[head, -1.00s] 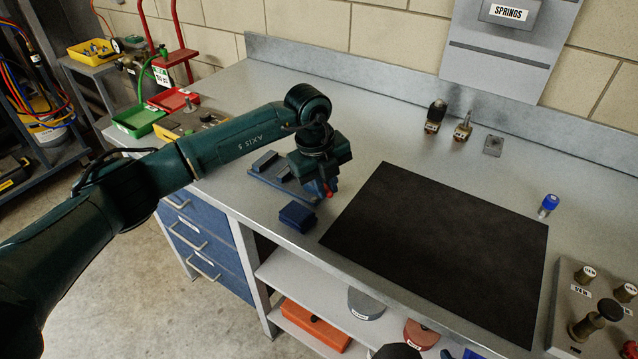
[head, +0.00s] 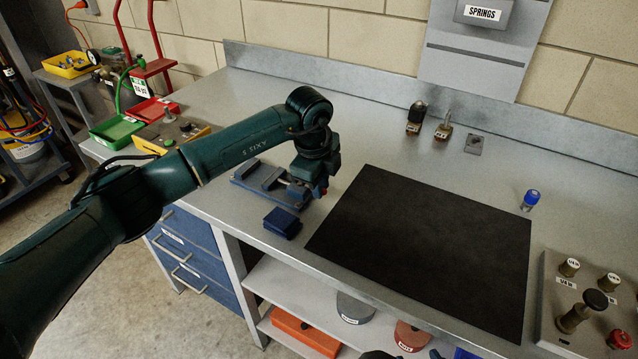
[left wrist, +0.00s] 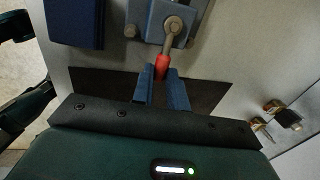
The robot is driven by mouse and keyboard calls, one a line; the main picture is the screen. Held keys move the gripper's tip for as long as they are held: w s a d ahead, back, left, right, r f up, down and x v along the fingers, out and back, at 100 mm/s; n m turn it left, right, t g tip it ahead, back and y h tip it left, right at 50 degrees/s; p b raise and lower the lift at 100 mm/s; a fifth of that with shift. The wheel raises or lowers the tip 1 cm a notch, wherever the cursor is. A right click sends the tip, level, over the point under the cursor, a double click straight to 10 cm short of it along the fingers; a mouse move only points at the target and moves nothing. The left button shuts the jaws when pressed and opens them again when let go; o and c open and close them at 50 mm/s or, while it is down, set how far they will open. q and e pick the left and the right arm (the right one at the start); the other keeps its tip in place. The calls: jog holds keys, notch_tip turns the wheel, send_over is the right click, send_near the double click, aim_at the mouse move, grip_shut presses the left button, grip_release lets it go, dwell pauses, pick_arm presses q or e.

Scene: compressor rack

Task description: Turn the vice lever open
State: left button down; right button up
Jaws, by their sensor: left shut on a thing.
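The blue vice (head: 246,182) lies on the bench to the left of the black mat, with its body partly hidden by my left arm. In the left wrist view, its grey lever with a red grip (left wrist: 162,66) runs from a round pivot on the vice end (left wrist: 155,22) down between my fingers. My left gripper (head: 318,190) is at the vice's right end. In the left wrist view, its two blue fingers (left wrist: 162,88) are shut on the red grip. My right gripper is not in view.
A dark blue block (head: 282,222) sits near the bench's front edge, close to the vice. The black mat (head: 420,250) is bare. A control panel (head: 590,305) with knobs stands at the right. Green (head: 117,131) and red trays (head: 152,108) are at the far left.

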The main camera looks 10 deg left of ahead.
pick_arm(q)
jog(key=shift+r, duration=0.1)
jog(key=c, duration=1.4)
grip_release()
jog(key=r, duration=0.4)
jog(key=s+r+b, duration=0.1)
jog(key=r, duration=0.3)
jog(key=s+a+r, duration=0.1)
jog(key=r, duration=0.3)
jog(key=shift+s+r, duration=0.2)
jog(key=shift+r, duration=0.2)
